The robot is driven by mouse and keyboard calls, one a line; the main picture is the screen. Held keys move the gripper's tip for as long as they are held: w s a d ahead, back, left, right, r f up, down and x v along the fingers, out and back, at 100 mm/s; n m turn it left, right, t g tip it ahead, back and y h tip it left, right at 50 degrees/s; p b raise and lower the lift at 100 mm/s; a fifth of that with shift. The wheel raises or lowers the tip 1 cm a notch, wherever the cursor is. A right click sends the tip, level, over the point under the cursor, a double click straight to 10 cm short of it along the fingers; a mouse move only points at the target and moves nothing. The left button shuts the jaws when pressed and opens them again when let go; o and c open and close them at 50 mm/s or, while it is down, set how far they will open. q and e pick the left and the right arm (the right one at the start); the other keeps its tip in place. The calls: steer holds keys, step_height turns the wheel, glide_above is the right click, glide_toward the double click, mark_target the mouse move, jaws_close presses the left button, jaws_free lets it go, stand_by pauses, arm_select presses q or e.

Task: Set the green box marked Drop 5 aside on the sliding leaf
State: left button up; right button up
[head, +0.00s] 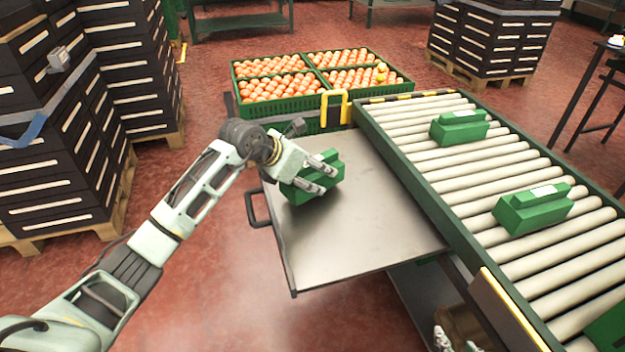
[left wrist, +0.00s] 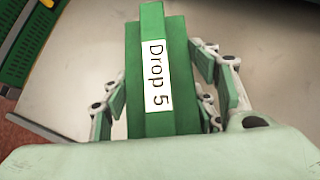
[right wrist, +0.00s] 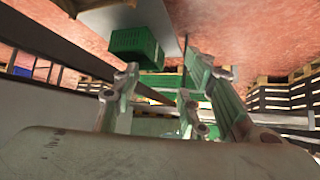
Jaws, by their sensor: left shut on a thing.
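The green box marked Drop 5 (head: 298,196) is over the far left part of the steel sliding leaf (head: 370,225). My left gripper (head: 326,180) is shut on this box, with fingers on both sides. In the left wrist view the box (left wrist: 181,70) shows its white "Drop 5" label facing the camera. I cannot tell whether its underside touches the leaf. My right gripper (head: 452,343) is low at the bottom edge of the head view, beside the conveyor. In the right wrist view its fingers (right wrist: 170,95) stand apart, with no held thing visible.
Two more green boxes stand on the roller conveyor (head: 450,165), one far (head: 459,127) and one nearer (head: 533,208); part of another (head: 607,328) shows bottom right. Dark crate stacks (head: 50,150) stand left. The leaf's near part is bare.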

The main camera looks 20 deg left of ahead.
arm_select(q)
steer(key=shift+w+f, duration=0.1)
steer(key=shift+f, duration=0.85)
arm_select(e)
steer(key=shift+w+a+r+t+y, duration=0.15)
steer(key=shift+w+a+r+t, duration=0.1)
steer(key=shift+w+r+t, duration=0.25)
steer(key=shift+w+a+r+t+y, duration=0.2)
steer(key=shift+w+r+t, duration=0.1)
steer(key=shift+w+r, duration=0.3)
arm_select(q)
steer(key=shift+f, duration=0.2)
arm_select(e)
steer(key=shift+w+r, duration=0.1)
steer(key=shift+w, duration=0.05)
arm_select(q)
steer(key=o, duration=1.4)
steer(key=shift+r, duration=0.15)
steer(key=p+v, duration=0.2)
steer(key=v, duration=1)
arm_select(e)
steer(key=s+d+f+g+h, duration=0.1)
steer(key=s+f+g, duration=0.2)
steer(key=s, duration=0.2)
steer(key=s+d+f+g, duration=0.2)
steer(key=s+f+g, duration=0.1)
steer(key=s, duration=0.2)
steer(key=shift+s+d+f+h, duration=0.3)
steer(key=shift+s+h, duration=0.05)
steer(key=shift+s, duration=0.05)
